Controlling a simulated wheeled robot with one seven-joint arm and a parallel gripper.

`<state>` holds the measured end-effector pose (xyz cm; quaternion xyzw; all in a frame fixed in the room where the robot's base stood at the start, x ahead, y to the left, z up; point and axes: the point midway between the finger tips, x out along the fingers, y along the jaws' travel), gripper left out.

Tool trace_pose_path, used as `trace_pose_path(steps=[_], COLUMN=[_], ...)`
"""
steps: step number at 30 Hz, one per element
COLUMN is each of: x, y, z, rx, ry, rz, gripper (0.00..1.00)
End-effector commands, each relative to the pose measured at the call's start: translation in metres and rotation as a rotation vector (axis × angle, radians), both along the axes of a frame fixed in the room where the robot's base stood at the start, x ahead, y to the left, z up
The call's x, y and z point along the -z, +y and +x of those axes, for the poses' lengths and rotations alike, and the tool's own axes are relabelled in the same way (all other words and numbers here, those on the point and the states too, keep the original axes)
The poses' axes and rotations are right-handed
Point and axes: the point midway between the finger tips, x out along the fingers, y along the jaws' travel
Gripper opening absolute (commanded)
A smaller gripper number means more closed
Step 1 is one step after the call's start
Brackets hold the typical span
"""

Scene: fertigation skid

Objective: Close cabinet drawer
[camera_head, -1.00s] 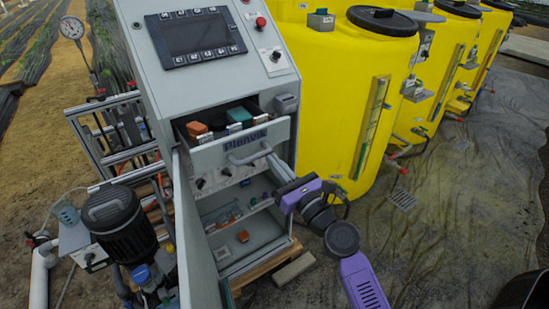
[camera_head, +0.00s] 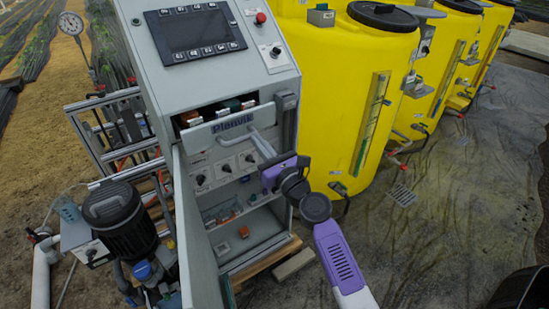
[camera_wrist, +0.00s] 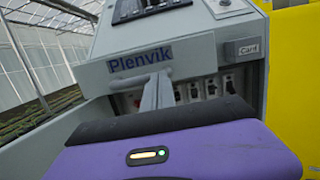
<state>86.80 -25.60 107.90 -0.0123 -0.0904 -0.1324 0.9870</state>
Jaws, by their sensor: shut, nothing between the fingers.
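The cabinet drawer (camera_head: 205,138) has a grey front with a "Plenvik" label and a bar handle (camera_head: 233,124). It stands a little way out of the grey cabinet (camera_head: 140,55), with a narrow strip of its contents visible above the front. My gripper (camera_head: 256,137) is shut and empty, its fingertips at the right part of the drawer front beside the handle. In the wrist view, the fingers (camera_wrist: 150,90) reach toward the drawer front (camera_wrist: 95,75) next to the handle (camera_wrist: 125,84). I cannot tell exactly where they touch.
Below the drawer are a row of knobs (camera_head: 225,169) and an open compartment with small items. The cabinet door (camera_head: 195,235) hangs open at the left. Yellow tanks (camera_head: 345,100) stand to the right. A black pump motor (camera_head: 115,215) is at the left.

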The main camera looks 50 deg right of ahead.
Motion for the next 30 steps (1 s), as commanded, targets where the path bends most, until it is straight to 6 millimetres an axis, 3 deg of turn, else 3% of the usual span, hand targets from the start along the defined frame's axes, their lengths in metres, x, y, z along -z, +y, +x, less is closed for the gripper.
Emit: trace_pose_path(steps=[6,12,19,30], x=[0.000,0.001,0.000,-0.002], y=[-0.013,-0.023,-0.028,-0.029], z=[0.050,0.081,0.099,0.104], rx=[-0.002,-0.001,-0.001,0.000], ry=[-0.003,-0.002,-0.001,-0.002], rz=[0.001,0.000,0.001,-0.001], gripper=[0.00,0.00,0.00,0.00])
